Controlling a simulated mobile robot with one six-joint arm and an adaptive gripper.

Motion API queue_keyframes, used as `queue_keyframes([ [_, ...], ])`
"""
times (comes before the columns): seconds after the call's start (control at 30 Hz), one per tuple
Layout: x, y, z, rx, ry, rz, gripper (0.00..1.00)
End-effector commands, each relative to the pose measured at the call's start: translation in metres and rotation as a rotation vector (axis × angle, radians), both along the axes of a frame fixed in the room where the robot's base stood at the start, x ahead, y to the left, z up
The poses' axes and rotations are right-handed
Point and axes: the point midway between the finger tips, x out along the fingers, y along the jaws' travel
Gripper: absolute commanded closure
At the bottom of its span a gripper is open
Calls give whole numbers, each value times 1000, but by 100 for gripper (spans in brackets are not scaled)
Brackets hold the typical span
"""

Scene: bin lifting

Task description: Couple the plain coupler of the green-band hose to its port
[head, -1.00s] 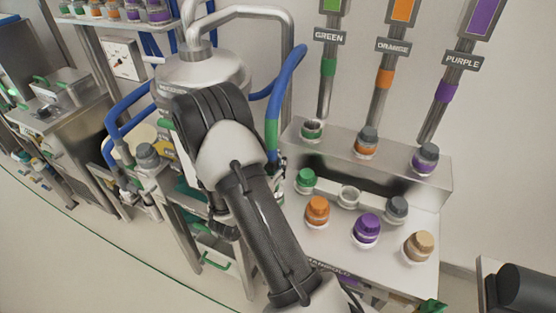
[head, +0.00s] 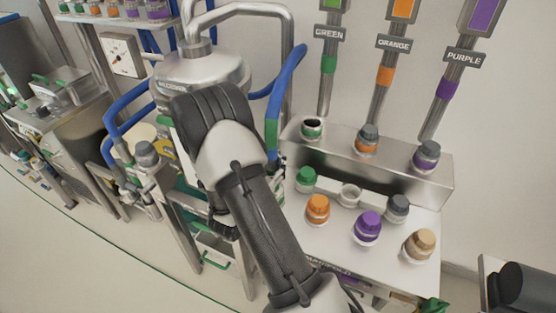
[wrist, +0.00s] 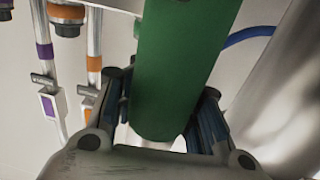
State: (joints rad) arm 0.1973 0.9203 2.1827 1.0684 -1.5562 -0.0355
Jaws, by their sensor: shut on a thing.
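The blue hose (head: 289,72) with its green band (head: 272,138) runs down behind my arm in the head view. In the wrist view my gripper (wrist: 165,112) has its fingers on both sides of the green band (wrist: 183,60) and is shut on it. The hose's coupler end is hidden in both views. The green port (head: 312,128) sits under the GREEN sign on the steel ledge, to the right of the hose. It shows a dark open mouth and a white body with a green ring. The hose is apart from it in the head view.
The orange port (head: 367,140) and purple port (head: 426,157) on the ledge carry grey caps. Green (head: 306,179), orange (head: 318,208), purple (head: 367,226) and tan (head: 419,245) caps stand on the lower shelf. A steel vessel (head: 200,75) stands behind my arm.

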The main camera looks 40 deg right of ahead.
Motion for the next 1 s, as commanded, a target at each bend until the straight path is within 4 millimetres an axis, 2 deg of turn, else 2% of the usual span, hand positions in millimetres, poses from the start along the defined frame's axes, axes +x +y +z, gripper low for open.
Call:
queue_keyframes([
  [0.07, 0, 0, -2, 4, 2, 0, 100],
  [0.1, 0, 0, -2, 4, 2, 0, 75],
  [0.6, 0, 0, -1, 2, 2, 0, 42],
  [0.9, -1, 1, -2, 3, 3, 0, 42],
  [1.0, -2, 6, -2, 3, 3, 1, 42],
])
